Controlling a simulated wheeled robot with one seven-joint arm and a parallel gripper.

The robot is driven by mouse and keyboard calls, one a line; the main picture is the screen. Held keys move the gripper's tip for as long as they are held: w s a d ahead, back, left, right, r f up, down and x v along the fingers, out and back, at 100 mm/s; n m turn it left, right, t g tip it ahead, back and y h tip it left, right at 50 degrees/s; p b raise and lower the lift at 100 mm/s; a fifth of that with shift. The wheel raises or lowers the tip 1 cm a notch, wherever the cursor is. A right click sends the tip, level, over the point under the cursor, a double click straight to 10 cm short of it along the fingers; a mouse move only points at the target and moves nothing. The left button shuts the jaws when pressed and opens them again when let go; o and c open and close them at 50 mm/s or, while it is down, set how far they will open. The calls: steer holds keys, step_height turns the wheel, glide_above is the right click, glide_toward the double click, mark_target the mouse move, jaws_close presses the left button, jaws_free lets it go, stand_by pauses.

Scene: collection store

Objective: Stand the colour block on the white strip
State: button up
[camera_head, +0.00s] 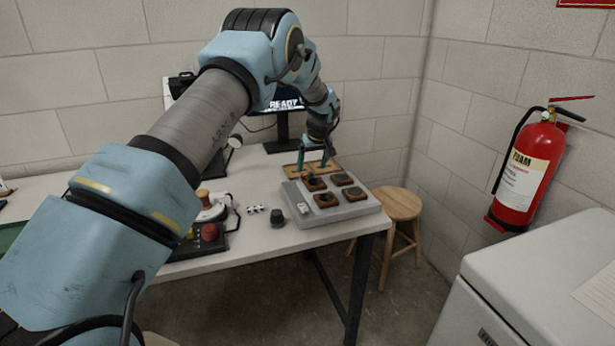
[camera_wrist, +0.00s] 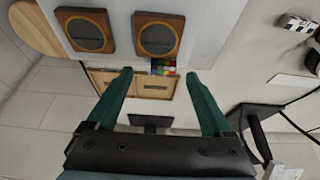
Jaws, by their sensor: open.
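The colour block (camera_wrist: 163,67), a small piece with multi-coloured patches, shows in the wrist view at the edge of a shallow wooden tray (camera_wrist: 135,84). My gripper (camera_wrist: 160,75) is open, with its green fingertips on either side of the block; I cannot tell how far above it they are. In the head view my gripper (camera_head: 313,165) points down over the wooden tray (camera_head: 288,171), behind the grey stepped platform (camera_head: 345,211). The block cannot be made out there.
Several brown square frames with dark discs (camera_head: 326,199) sit on the platform. A dark knob (camera_head: 277,217), a black-and-white piece (camera_head: 255,209) and a control box with a red button (camera_head: 209,232) stand to its left. A monitor (camera_head: 285,103) is behind. A wooden stool (camera_head: 398,204) stands right.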

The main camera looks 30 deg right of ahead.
mark_target(308, 174)
steer(key=shift+w+a+f+p, duration=0.1)
steer(key=shift+w+f+p, duration=0.15)
steer(key=shift+w+p, duration=0.05)
steer(key=shift+p+x, duration=0.95)
steer(key=shift+x, duration=1.3)
steer(key=shift+w+a, duration=0.1)
steer(key=shift+a, duration=0.05)
steer(key=shift+c, duration=0.3)
jaws_close()
